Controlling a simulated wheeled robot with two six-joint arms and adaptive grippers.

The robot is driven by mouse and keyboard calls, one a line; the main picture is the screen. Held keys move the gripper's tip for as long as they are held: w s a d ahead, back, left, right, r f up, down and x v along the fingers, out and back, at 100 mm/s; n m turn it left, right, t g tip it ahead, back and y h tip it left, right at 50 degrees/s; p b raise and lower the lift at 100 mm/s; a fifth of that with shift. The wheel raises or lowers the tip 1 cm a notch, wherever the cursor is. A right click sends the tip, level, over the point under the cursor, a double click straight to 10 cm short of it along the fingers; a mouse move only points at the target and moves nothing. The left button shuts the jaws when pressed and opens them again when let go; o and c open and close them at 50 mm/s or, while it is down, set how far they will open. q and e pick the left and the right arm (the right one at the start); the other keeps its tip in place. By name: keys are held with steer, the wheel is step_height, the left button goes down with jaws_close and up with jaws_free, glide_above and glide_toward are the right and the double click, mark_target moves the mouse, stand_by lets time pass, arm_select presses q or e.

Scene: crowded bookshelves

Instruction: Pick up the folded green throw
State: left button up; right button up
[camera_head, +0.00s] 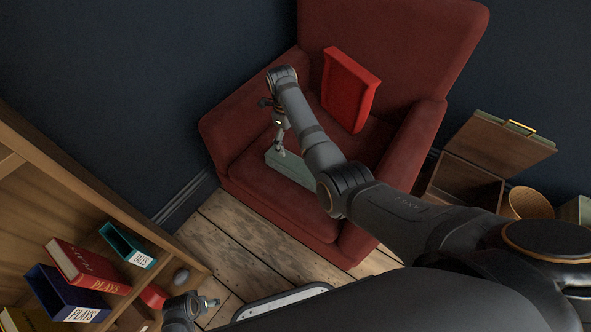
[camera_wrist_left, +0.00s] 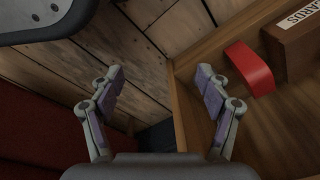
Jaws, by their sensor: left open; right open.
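The folded green throw (camera_head: 292,168) lies on the seat of a red armchair (camera_head: 262,196). It is a pale grey-green, flat, folded block, and my right arm hides part of it. My right gripper (camera_head: 280,150) is open just above the left end of the throw, fingers pointing down. I cannot tell whether it touches the throw. My left gripper (camera_head: 208,303) is open and empty beside the bookshelf, low in the head view. Its two spread fingers also show in the left wrist view (camera_wrist_left: 158,82), over the floorboards and shelf edge.
A bright red cushion-like object (camera_head: 349,90) leans on the armchair's back. A bookshelf (camera_head: 60,170) with several books stands at left. An open wooden box (camera_head: 470,180) and a round wooden container (camera_head: 530,203) stand at right. Bare floorboards (camera_head: 245,250) lie before the chair.

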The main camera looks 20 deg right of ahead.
mark_target(295, 163)
step_height(295, 163, down, 4)
steer(key=b, duration=0.3)
steer(key=f, duration=0.1)
steer(key=f+b, duration=0.1)
steer(key=f, duration=0.3)
steer(key=shift+s+d+b, duration=0.25)
steer(key=shift+s+b, duration=0.05)
steer(key=shift+b, duration=0.05)
steer(key=shift+f, duration=0.3)
steer(key=f, duration=0.1)
steer(key=f+b, duration=0.2)
steer(key=f, duration=0.1)
steer(key=shift+s+d, duration=0.3)
steer(key=shift+f, duration=0.35)
arm_select(q)
steer(key=w+d+r, duration=0.1)
steer(key=d+r, duration=0.1)
steer(key=r, duration=0.4)
steer(key=w+d+r+t+h, duration=0.1)
steer(key=d+r, duration=0.1)
steer(key=r, duration=0.4)
steer(key=shift+w+r, duration=0.15)
steer(key=shift+w, duration=0.25)
arm_select(e)
steer(key=shift+r, duration=0.1)
steer(key=c, duration=1.5)
